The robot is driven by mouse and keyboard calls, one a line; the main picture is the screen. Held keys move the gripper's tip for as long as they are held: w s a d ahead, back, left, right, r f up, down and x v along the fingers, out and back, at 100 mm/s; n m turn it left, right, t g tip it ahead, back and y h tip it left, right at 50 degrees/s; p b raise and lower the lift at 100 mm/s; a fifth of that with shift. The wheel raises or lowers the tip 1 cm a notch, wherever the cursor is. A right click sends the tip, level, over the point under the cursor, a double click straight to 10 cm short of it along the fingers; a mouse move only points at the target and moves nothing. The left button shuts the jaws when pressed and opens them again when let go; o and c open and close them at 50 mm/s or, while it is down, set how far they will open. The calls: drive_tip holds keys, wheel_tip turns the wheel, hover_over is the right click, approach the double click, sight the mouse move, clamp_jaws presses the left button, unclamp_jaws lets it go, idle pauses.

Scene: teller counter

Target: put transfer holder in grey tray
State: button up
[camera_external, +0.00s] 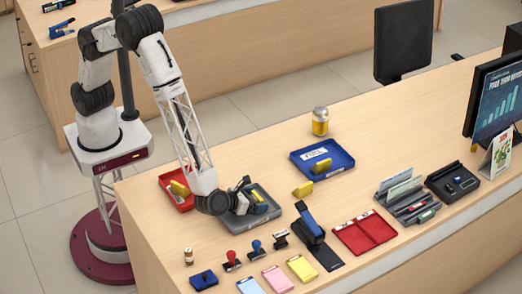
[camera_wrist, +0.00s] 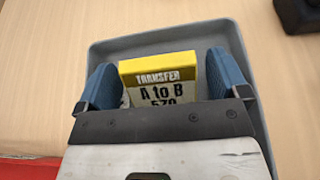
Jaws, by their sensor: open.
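The transfer holder (camera_wrist: 160,67), yellow with a label reading "TRANSFER A to B 570", is within the grey tray's outline in the wrist view. Its lower part is hidden behind my gripper, and I cannot tell whether it touches the tray floor. The grey tray (camera_wrist: 190,42) surrounds it; it also shows in the external view (camera_external: 270,215) near the counter's left end. My gripper (camera_wrist: 166,80) is open, its blue fingertips on either side of the holder with visible gaps. In the external view my gripper (camera_external: 250,196) is low over the grey tray.
A red tray (camera_external: 186,205) with a yellow item stands left of the grey tray. A blue tray (camera_external: 340,160) with another yellow item is behind it to the right. A loose yellow block (camera_external: 303,189) lies between. Stamps and a blue stapler (camera_external: 310,228) stand in front.

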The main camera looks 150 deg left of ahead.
drive_tip(key=v, duration=1.1)
drive_tip(key=shift+d+r, duration=0.2)
drive_tip(key=shift+d, duration=0.15)
drive_tip(key=shift+r, duration=0.1)
idle(0.4)
drive_tip(key=s+d+r+n+g+h, duration=0.1)
drive_tip(key=s+d+r+n+h, duration=0.3)
drive_tip(key=s+r, duration=0.65)
drive_tip(key=s+d+r+n+h, duration=0.2)
drive_tip(key=s+d+r+n, duration=0.3)
drive_tip(key=s+r, duration=0.5)
drive_tip(key=s+d+r+n+t+h, duration=0.1)
drive_tip(key=s+d+r+n+h, duration=0.1)
drive_tip(key=s, duration=0.6)
drive_tip(key=s+d+r+n+t+h, duration=0.1)
drive_tip(key=s+d+r+n+h, duration=0.2)
drive_tip(key=s+d, duration=0.4)
drive_tip(key=s+d+r+n+t+h, duration=0.1)
drive_tip(key=s+d+r+n+h, duration=0.1)
drive_tip(key=s, duration=0.9)
wheel_tip(320, 180, up, 3)
drive_tip(key=d+n, duration=0.1)
drive_tip(key=d, duration=0.1)
drive_tip(key=shift+d+n+t+h, duration=0.3)
drive_tip(key=shift+n+h, duration=0.1)
